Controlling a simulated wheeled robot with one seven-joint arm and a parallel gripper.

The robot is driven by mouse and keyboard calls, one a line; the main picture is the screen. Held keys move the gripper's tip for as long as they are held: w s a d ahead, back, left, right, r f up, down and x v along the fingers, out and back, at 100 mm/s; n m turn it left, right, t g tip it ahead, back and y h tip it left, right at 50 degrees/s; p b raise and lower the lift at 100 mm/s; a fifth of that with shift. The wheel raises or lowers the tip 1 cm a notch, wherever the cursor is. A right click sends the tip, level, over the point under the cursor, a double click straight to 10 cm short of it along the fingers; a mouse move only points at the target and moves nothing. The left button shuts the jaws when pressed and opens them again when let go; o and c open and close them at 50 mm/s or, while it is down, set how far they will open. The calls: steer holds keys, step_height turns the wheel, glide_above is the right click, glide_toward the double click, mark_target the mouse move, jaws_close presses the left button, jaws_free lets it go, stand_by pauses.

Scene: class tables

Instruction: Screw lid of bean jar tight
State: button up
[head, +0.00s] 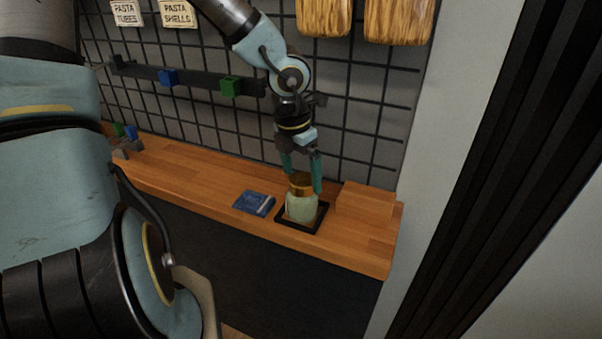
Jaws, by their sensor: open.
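The bean jar (301,208) is pale green and stands upright in a black square tray (285,220) on the wooden counter. Its brown-gold lid (300,184) sits on top of the jar. My gripper (302,178) points down over the jar from above. Its two teal fingers are open, one on each side of the lid. I cannot tell whether the fingers touch the lid, or how tightly the lid sits.
A blue booklet-like item (254,203) lies left of the tray. A wooden block (364,201) stands to the right. Behind is a wire grid with a dark rail (195,80) and hanging wooden boards (400,20).

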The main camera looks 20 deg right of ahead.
steer(key=shift+n, duration=1.1)
steer(key=n+b, duration=0.1)
steer(key=n, duration=0.2)
steer(key=shift+n+t+y, duration=0.3)
steer(key=shift+n, duration=0.1)
steer(key=c, duration=0.9)
steer(key=shift+o, duration=0.2)
steer(key=shift+r+m+p, duration=0.15)
steer(key=shift+m+p, duration=0.25)
steer(key=shift+p, duration=0.15)
steer(key=shift+m+p, duration=0.6)
steer(key=shift+m, duration=1.2)
